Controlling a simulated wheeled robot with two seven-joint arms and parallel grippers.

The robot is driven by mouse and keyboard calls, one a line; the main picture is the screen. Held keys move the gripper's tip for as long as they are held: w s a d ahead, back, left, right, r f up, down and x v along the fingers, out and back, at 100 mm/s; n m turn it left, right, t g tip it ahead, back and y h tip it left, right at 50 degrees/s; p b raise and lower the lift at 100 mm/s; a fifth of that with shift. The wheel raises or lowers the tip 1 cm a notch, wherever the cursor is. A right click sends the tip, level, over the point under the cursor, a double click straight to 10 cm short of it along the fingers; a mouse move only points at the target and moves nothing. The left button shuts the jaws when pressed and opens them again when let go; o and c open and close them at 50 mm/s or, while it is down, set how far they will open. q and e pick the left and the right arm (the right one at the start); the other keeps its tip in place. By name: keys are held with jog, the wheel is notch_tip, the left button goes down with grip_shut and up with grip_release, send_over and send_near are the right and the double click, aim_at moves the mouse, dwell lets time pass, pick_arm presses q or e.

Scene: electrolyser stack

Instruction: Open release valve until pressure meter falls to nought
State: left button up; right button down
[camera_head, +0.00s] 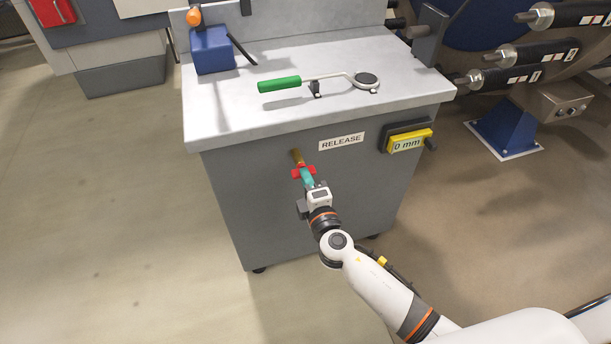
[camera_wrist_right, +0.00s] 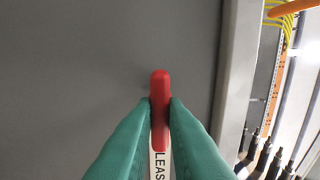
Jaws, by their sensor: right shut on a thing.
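The release valve shows on the cabinet's front face in the head view, with a brass body (camera_head: 296,155) and a red handle (camera_head: 303,171). The RELEASE label (camera_head: 341,142) is up and to the right of it. My right gripper (camera_head: 306,176) has its teal fingers shut on the red handle. In the wrist view the handle (camera_wrist_right: 160,88) stands between the two teal fingertips (camera_wrist_right: 160,110), its rounded end sticking out past them. The fingers hide part of the label there. No pressure meter can be made out for certain. My left gripper is not in view.
The grey cabinet (camera_head: 240,205) has a pale top (camera_head: 225,115) bearing a green-handled tool (camera_head: 280,84) with a round head and a blue block (camera_head: 211,51). A yellow display (camera_head: 409,140) reading "0 mm" is on the cabinet's right. Floor (camera_head: 110,220) to the left is clear.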

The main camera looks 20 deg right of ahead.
jog(key=shift+n, duration=0.3)
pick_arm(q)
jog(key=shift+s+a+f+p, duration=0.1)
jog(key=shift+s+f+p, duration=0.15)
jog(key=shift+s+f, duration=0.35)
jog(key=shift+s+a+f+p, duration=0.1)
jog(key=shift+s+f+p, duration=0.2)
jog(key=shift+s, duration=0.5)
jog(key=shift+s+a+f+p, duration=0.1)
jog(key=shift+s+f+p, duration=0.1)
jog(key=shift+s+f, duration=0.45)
pick_arm(e)
jog(key=shift+n, duration=2)
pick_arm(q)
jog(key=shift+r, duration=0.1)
